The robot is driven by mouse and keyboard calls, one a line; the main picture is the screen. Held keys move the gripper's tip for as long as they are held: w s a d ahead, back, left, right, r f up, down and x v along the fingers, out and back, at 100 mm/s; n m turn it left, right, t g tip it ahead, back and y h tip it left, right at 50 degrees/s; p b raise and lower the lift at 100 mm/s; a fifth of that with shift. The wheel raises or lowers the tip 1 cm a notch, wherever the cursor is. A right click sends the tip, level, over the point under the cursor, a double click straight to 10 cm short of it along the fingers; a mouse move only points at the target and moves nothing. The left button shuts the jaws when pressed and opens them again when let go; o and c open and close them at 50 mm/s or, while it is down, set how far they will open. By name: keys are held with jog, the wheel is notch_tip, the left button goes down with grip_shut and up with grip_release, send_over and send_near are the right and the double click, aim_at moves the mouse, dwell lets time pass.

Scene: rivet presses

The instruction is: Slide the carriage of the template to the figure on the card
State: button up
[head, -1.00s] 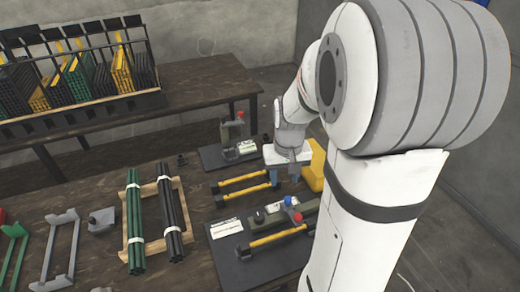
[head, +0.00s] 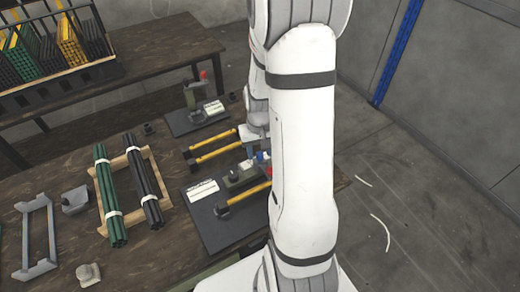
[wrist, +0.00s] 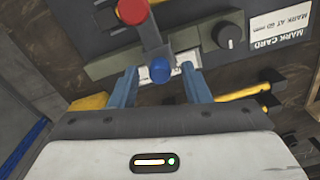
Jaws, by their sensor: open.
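The template is an olive-green bar (wrist: 185,45) with a black knob (wrist: 230,32), on a dark plate. Its carriage seems to be the grey piece (wrist: 148,35) with a blue knob (wrist: 161,70) and a red ball (wrist: 131,11). A white scale strip shows partly under the blue knob. The card (wrist: 283,32) reads upside down "MARK CARD, MARK AT 60 mm", the figure being small. My gripper (wrist: 159,75) is open, its blue fingers on either side of the blue knob; contact cannot be told. In the head view my arm hides part of the template (head: 240,177).
Yellow bars (head: 215,152) lie just behind the template. A small press (head: 195,98) with a red ball stands farther back. Green tubes (head: 108,190) and black tubes (head: 145,190) lie in a wooden cradle to the left. A rack (head: 60,75) stands on the back table.

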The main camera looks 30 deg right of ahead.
jog(key=shift+c, duration=0.4)
grip_shut()
